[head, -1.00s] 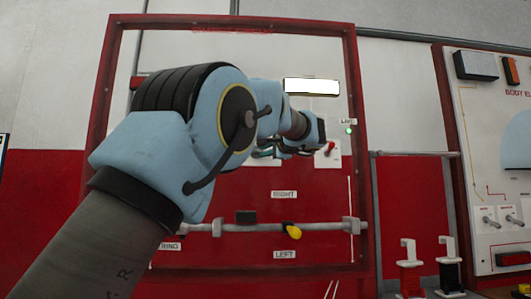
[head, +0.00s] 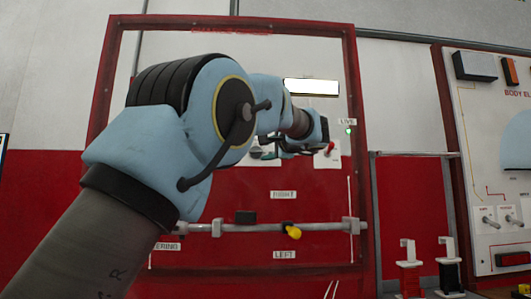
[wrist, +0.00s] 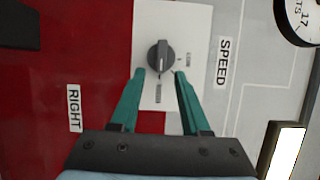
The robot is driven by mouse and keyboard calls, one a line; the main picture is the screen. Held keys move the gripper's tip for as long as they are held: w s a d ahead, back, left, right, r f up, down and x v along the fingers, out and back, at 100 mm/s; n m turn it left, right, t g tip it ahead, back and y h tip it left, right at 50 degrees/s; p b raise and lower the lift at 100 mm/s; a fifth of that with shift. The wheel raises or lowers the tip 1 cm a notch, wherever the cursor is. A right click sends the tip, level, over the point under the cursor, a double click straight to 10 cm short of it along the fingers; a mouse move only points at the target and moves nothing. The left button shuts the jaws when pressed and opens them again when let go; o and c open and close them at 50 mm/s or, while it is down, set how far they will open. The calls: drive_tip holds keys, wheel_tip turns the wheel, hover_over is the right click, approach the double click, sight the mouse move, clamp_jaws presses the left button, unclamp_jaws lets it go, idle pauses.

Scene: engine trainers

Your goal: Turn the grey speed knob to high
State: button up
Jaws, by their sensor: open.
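The grey speed knob (wrist: 159,57) is on a white plate (wrist: 188,22) in the upper middle of the wrist view, beside the "SPEED" label (wrist: 224,62). The knob has a raised grip bar running roughly up and down in that view. Small labels sit to its right and below it, too small to read surely. My gripper (wrist: 160,74) is open, with teal fingers on either side of the knob's lower edge and nothing between them. In the head view my gripper (head: 292,153) is at the panel, partly hidden behind my wrist.
The panel has a red frame (head: 355,100). A red switch (head: 330,147) and a green light (head: 349,131) are right of my gripper. Below runs a grey rail (head: 265,228) with a yellow knob (head: 293,232). A gauge (wrist: 300,18) shows in the wrist view.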

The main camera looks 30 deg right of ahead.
drive_tip(key=s+b, duration=0.1)
drive_tip(key=s, duration=0.8)
drive_tip(key=shift+s+a, duration=0.2)
drive_tip(key=shift+s, duration=0.05)
